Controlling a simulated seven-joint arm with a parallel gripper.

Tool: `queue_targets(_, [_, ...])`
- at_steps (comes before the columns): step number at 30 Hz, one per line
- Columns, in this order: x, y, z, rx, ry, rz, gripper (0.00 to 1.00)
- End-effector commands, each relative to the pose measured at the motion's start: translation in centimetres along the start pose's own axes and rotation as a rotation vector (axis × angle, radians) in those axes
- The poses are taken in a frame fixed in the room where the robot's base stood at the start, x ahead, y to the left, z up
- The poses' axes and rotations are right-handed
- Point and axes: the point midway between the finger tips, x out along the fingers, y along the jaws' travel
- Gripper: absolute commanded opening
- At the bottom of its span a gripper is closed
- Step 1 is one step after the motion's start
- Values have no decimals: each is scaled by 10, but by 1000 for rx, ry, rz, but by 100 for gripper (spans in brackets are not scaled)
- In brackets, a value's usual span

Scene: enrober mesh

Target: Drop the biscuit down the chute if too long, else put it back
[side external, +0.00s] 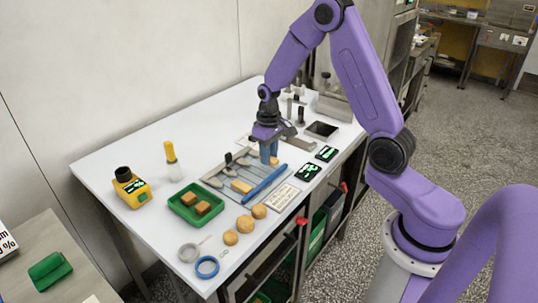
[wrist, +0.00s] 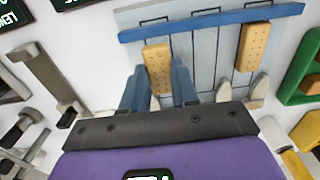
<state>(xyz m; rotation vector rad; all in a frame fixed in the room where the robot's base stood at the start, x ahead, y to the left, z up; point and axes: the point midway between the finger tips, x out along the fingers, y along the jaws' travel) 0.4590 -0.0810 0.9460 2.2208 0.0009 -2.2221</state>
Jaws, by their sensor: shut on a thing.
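My gripper (wrist: 158,70) has its two blue fingers closed on the sides of a tan, dotted, oblong biscuit (wrist: 156,55) in the wrist view. The biscuit's far end is close to a blue bar (wrist: 210,22); I cannot tell whether it is lifted. A second similar biscuit (wrist: 253,46) lies on the grey slatted plate (wrist: 205,60) to the right; it also shows in the side view (side external: 241,187). A dark square opening (side external: 322,130), possibly the chute, is behind and right.
Two black displays (side external: 308,172) with green text sit right of the plate, near a printed card (side external: 284,196). A green tray (side external: 180,212) with brown blocks, a yellow device (side external: 131,188), round tan pieces (side external: 245,223) and a blue ring (side external: 207,267) are to the left and front.

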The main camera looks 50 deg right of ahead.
Motion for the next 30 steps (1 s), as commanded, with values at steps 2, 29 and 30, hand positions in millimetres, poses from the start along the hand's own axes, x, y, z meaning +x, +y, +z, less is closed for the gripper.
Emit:
queue_targets(2, [4,0,0,0,0,0,12])
queue_targets(29, [16,0,0,0,1,0,51])
queue_targets(30, [16,0,0,0,1,0,54])
